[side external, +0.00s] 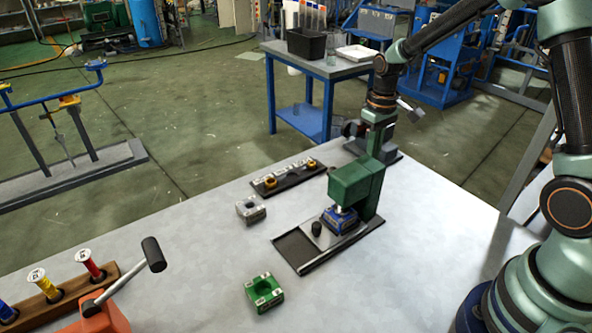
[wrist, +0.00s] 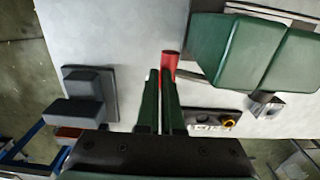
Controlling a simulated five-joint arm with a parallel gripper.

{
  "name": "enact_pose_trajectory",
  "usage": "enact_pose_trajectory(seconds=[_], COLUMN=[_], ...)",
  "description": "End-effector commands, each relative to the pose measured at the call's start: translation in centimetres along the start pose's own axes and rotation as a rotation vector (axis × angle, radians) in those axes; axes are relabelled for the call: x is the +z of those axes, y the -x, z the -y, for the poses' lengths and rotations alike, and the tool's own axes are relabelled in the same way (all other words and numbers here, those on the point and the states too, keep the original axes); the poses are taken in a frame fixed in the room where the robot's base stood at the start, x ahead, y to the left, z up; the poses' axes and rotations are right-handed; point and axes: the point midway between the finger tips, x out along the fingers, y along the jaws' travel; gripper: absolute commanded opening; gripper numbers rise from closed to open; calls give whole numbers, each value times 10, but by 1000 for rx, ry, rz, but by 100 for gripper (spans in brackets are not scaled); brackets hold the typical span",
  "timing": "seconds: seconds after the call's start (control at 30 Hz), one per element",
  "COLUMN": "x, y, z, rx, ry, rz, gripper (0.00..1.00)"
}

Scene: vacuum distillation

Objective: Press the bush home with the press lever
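The green press (side external: 357,187) stands on the bench, and its head also shows in the wrist view (wrist: 237,48). A blue block (side external: 340,219) sits under its ram on a dark base plate (side external: 297,250). I cannot make out the bush there. In the wrist view a red grip (wrist: 171,64), apparently of the press lever, lies just beyond my fingertips. My gripper (wrist: 160,90) has its fingers almost together, beside the press head. I cannot tell whether they touch the grip. In the side view my gripper is mostly hidden behind the press.
A dark grey stepped block (wrist: 85,95) stands left in the wrist view. A tray with brass rings (side external: 290,177), a grey block (side external: 250,210) and a green block (side external: 264,292) lie near the press. An orange device with a black-tipped handle (side external: 125,275) and a spool rack (side external: 58,295) are front left.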

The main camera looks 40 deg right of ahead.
Motion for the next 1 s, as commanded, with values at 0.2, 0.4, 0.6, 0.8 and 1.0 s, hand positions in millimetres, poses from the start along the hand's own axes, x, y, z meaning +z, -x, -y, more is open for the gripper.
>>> enact_pose_trajectory(seconds=[0.2, 0.4, 0.6, 0.8, 1.0], x=[1, 1, 0, -1, 0], y=[-3, -3, 10, 29, 47], z=[0, 0, 0, 0, 0], rx=[0, 0, 0, 1, 0], ry=[-1, -1, -1, 0, 0], rz=[1, 1, -3, -3, -2], gripper=[0, 0, 0, 0, 0])
